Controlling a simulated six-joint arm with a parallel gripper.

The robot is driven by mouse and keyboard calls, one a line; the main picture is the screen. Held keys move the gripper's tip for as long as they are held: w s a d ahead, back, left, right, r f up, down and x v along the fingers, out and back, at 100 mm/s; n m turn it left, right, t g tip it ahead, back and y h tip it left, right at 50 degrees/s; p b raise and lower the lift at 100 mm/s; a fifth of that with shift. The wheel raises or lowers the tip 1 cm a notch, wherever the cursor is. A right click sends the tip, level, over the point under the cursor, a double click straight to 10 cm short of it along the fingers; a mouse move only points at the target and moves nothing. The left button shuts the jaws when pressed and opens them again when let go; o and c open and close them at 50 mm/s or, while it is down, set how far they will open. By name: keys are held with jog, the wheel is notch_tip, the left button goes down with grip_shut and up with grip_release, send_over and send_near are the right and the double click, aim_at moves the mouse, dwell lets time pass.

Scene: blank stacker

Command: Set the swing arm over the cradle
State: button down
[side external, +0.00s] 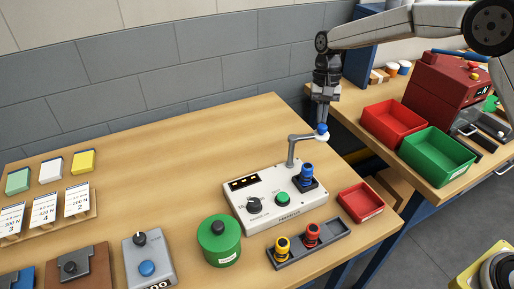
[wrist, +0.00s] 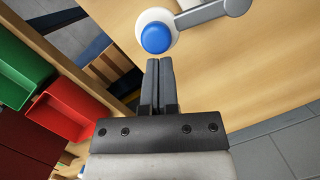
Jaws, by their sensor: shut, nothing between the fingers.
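The swing arm (side external: 304,136) is a grey bar on a post at the back of a white tester box (side external: 258,213). Its free end carries a blue-tipped knob (side external: 321,129), which points to the right and back. The knob also shows in the wrist view (wrist: 155,37), at the end of the grey bar (wrist: 212,11). A dark cradle (side external: 307,186) on the box's right end holds a blue piece (side external: 305,172). The swing arm is not over it. My gripper (side external: 321,122) is shut and empty, its fingertips (wrist: 158,62) close beside the knob. I cannot tell whether they touch.
A grey tray (side external: 322,244) with a yellow and a red piece lies in front of the box. A small red bin (side external: 360,203) stands right of it, a green canister (side external: 219,241) to the left. The table behind the box is clear.

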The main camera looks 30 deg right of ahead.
aim_at(326, 137)
jog(key=shift+s+m, duration=0.35)
jog(key=shift+m, duration=0.45)
jog(key=shift+s+m+y, duration=0.3)
jog(key=shift+s+m, duration=0.25)
jog(key=shift+m, duration=0.15)
jog(key=shift+s+a+m+t, duration=0.25)
jog(key=shift+s+m, duration=0.25)
jog(key=shift+s, duration=0.4)
jog(key=shift+s+a+m+t+y, duration=0.15)
jog(key=shift+s+a+m+t, duration=0.2)
jog(key=shift+s+a+m, duration=0.8)
jog(key=shift+s+a+m+t+y, duration=0.1)
jog(key=shift+s+a+m+t, duration=0.4)
jog(key=shift+m, duration=1.2)
jog(key=shift+s+a+m+t+y, duration=0.2)
jog(key=shift+s+a+m, duration=0.75)
jog(key=shift+m, duration=0.5)
jog(key=shift+d, duration=0.2)
